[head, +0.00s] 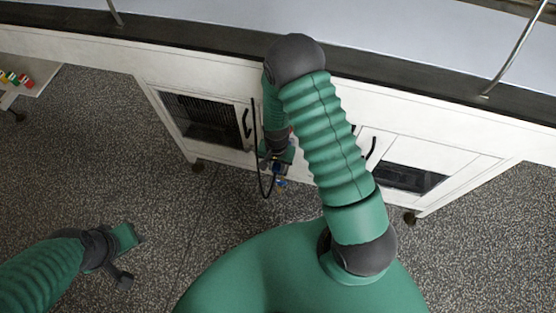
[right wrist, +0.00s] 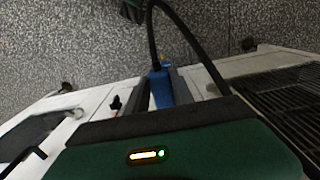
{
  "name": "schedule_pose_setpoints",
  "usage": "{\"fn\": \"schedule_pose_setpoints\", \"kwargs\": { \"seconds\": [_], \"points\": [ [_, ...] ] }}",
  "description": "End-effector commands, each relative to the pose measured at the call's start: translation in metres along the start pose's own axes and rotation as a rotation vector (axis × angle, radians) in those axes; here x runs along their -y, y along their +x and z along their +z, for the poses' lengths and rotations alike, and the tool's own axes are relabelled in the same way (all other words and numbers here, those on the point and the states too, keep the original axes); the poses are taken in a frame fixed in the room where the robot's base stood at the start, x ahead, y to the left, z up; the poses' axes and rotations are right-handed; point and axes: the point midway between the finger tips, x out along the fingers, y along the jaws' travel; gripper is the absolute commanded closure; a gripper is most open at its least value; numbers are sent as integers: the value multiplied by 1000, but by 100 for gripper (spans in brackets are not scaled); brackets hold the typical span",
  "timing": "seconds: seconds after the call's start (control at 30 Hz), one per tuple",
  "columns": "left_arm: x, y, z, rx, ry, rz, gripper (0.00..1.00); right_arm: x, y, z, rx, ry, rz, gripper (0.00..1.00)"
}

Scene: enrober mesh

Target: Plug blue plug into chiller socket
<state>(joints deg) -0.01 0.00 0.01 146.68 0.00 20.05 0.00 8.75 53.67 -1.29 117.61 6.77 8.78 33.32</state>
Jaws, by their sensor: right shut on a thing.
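The blue plug (right wrist: 161,88) is between the two fingers of my right gripper (right wrist: 163,92), with a black cable (right wrist: 211,72) looping by it. In the head view my right gripper (head: 277,160) hangs low in front of the white cabinet front, and a bit of blue and yellow (head: 281,184) shows just below it. The gripper is shut on the plug. I cannot make out the chiller socket in either view. My left gripper (head: 122,258) is at the lower left over the floor, far from the plug; its jaw state is unclear.
A long white cabinet (head: 228,88) with a dark-edged top runs across the back. It has a dark grille (head: 203,119), black handles (head: 246,124) and a dark opening (head: 408,178). A small rack of coloured items (head: 16,79) is at far left. The speckled floor in front is clear.

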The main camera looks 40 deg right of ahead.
Motion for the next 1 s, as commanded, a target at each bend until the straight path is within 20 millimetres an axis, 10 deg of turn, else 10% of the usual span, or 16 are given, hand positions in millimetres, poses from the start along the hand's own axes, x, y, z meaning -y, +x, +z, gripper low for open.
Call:
{"fn": "schedule_pose_setpoints", "kwargs": {
  "seconds": [1.0],
  "points": [
    [0,-9,-2,0,0,0,64,0,-2,14,-5,1,-3,100]
  ]
}}
